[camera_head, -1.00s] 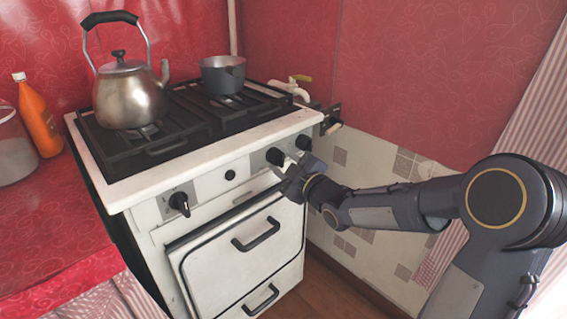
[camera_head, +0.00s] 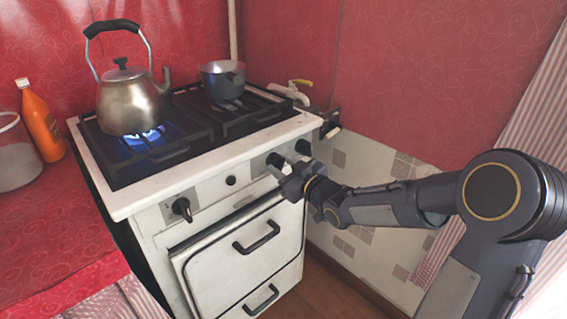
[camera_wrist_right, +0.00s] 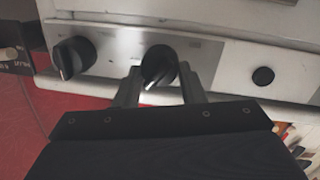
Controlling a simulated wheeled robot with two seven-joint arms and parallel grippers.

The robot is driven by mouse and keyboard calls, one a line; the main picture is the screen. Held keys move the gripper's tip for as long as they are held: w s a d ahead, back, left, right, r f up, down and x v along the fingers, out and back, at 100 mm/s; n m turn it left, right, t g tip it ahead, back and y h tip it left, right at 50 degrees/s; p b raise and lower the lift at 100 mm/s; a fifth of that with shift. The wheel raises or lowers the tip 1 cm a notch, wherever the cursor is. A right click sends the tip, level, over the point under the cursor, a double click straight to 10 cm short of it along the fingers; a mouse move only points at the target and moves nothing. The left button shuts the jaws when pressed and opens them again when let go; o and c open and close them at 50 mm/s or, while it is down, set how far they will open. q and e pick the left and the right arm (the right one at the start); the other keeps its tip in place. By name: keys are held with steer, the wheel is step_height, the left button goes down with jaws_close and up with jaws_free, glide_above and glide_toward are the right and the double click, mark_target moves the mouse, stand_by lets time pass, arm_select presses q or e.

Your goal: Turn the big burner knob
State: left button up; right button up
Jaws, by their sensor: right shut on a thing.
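The white stove's front panel (camera_head: 212,190) carries black knobs. In the right wrist view, my right gripper (camera_wrist_right: 158,82) has its fingers on both sides of a black knob (camera_wrist_right: 157,63) with a pale pointer, and is shut on it. In the head view this knob (camera_head: 274,160) shows just above my right gripper (camera_head: 287,176). A second knob (camera_wrist_right: 74,58) is beside it, and another knob (camera_head: 181,208) is at the panel's left end. I cannot tell which knob is biggest. A blue flame (camera_head: 143,137) burns under the kettle. My left gripper is out of view.
A steel kettle (camera_head: 130,104) and a dark pot (camera_head: 223,80) stand on the stove grates. An orange bottle (camera_head: 42,125) and a glass jar (camera_head: 14,160) stand on the red counter (camera_head: 50,225) at left. The oven handle (camera_head: 257,236) sticks out below the panel.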

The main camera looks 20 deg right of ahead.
steer(key=shift+m+p, duration=0.6)
steer(key=shift+m, duration=0.3)
steer(key=o, duration=1)
steer(key=shift+p+v, duration=0.7)
steer(key=shift+v, duration=3.25)
steer(key=shift+d, duration=0.1)
